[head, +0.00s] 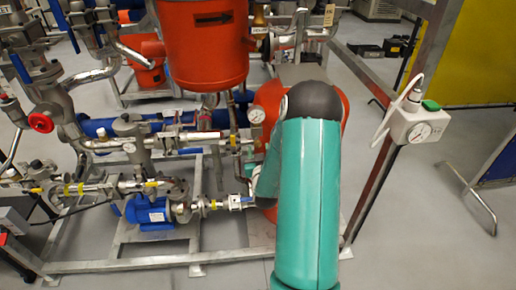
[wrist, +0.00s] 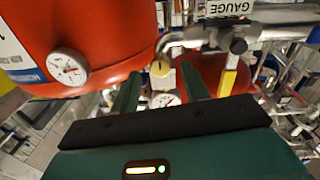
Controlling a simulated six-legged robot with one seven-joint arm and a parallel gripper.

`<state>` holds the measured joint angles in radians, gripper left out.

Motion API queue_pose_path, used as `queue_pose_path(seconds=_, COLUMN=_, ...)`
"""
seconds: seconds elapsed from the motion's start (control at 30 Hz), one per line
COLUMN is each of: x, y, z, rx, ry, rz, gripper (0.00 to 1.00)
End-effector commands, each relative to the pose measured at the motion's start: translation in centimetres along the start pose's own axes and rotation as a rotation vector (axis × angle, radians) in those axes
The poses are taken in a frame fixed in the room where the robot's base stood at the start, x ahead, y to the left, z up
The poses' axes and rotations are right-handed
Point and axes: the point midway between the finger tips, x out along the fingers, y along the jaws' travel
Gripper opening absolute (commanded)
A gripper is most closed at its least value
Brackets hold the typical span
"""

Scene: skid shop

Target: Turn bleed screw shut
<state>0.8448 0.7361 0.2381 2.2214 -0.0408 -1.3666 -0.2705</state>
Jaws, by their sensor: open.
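In the wrist view my gripper (wrist: 159,71) is open, with its two green fingers apart and nothing held between them. A small round brass-coloured piece (wrist: 160,67) shows between the fingertips, below a silver pipe elbow; it may be the bleed screw, but I cannot tell for sure. I cannot tell whether the fingers touch it. A white dial gauge (wrist: 165,99) shows lower down between the fingers. In the head view my own arm hides the gripper and this spot.
The red vessel (wrist: 85,35) fills the upper left of the wrist view and carries a dial gauge (wrist: 68,67). A yellow-handled valve (wrist: 229,78) stands right of the fingers under a GAUGE label (wrist: 227,8).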

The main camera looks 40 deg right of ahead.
Motion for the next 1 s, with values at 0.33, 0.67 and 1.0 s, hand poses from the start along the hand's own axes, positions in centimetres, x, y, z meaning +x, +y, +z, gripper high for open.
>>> queue_pose_path(seconds=0.33, x=1.9, y=-0.1, z=0.0, rx=0.0, ry=0.0, rz=-0.002, gripper=0.46)
queue_pose_path(seconds=0.67, x=1.9, y=-0.1, z=0.0, rx=0.0, ry=0.0, rz=-0.002, gripper=0.09)
queue_pose_path(seconds=1.0, x=1.8, y=-0.1, z=0.0, rx=0.022, ry=-0.001, rz=-0.002, gripper=0.01)
